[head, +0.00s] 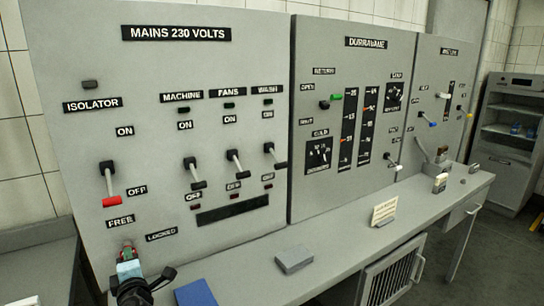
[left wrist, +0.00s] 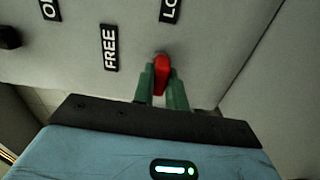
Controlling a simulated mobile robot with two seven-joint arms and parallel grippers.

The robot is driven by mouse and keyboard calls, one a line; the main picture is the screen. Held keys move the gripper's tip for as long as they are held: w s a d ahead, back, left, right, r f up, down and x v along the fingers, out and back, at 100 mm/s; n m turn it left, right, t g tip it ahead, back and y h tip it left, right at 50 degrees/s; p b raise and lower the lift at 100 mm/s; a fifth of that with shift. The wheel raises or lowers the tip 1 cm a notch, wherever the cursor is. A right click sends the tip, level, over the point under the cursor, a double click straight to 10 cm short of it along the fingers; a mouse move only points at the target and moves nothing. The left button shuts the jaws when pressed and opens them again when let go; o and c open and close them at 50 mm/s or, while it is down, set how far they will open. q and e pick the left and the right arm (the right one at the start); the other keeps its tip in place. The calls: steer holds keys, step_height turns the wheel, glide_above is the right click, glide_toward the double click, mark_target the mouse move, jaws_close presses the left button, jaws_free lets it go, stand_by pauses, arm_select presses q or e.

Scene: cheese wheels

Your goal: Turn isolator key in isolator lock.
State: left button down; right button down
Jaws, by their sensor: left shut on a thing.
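The red isolator key (left wrist: 161,76) stands at the grey panel between the FREE label (left wrist: 110,48) and the partly cut-off LOCKED label (left wrist: 170,8) in the left wrist view. My left gripper (left wrist: 162,84) has its two green fingers closed on either side of the key. In the head view this gripper (head: 127,250) is at the lower left of the panel, below the FREE label (head: 120,221) and left of the LOCKED label (head: 161,236). The isolator lock is hidden behind the key and fingers; I cannot tell the key's exact turn. My right gripper is not in view.
The isolator lever (head: 108,180) with its red tip hangs above my left gripper. More levers (head: 195,173) are to its right. A grey box (head: 294,259), a blue item (head: 195,294) and a small sign (head: 385,210) are on the desk (head: 340,245). A cabinet (head: 505,140) stands far right.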

arm_select(q)
steer(key=shift+m, duration=0.6)
steer(key=c, duration=1.3)
jaws_free()
steer(key=shift+c, duration=0.2)
steer(key=v, duration=0.7)
steer(key=shift+s, duration=0.35)
steer(key=shift+d, duration=0.2)
